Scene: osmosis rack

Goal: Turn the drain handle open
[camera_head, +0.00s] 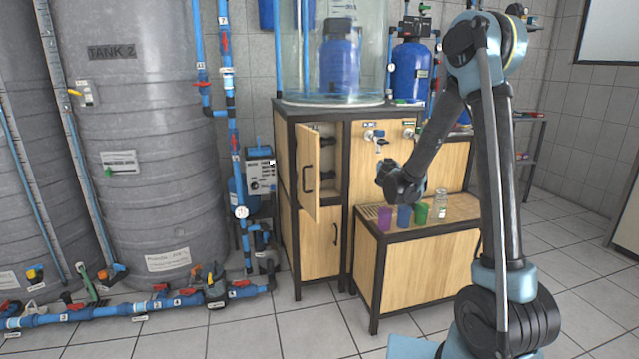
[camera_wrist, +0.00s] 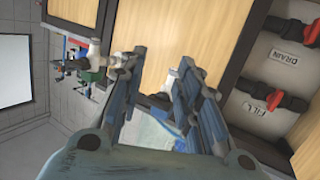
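The drain handle (camera_wrist: 312,33) is a red valve handle at the upper right of the wrist view, on a pale panel inside the cabinet. A label reading DRAIN (camera_wrist: 287,58) is just below it in the picture. A second red handle (camera_wrist: 274,101) sits lower, near a label reading FILL (camera_wrist: 259,109). My gripper (camera_wrist: 160,68) is open, with nothing between its fingers, and is apart from both handles. In the head view, my gripper (camera_head: 388,182) hangs in front of the cabinet, to the right of the open compartment. The handles appear only as dark shapes there.
The cabinet's upper door (camera_head: 307,178) stands open, left of the compartment. A low bench (camera_head: 420,262) holds purple, blue and green cups (camera_head: 421,214) and a glass jar (camera_head: 440,206) below my gripper. Taps (camera_head: 377,138) stick out of the cabinet front. Floor in front is clear.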

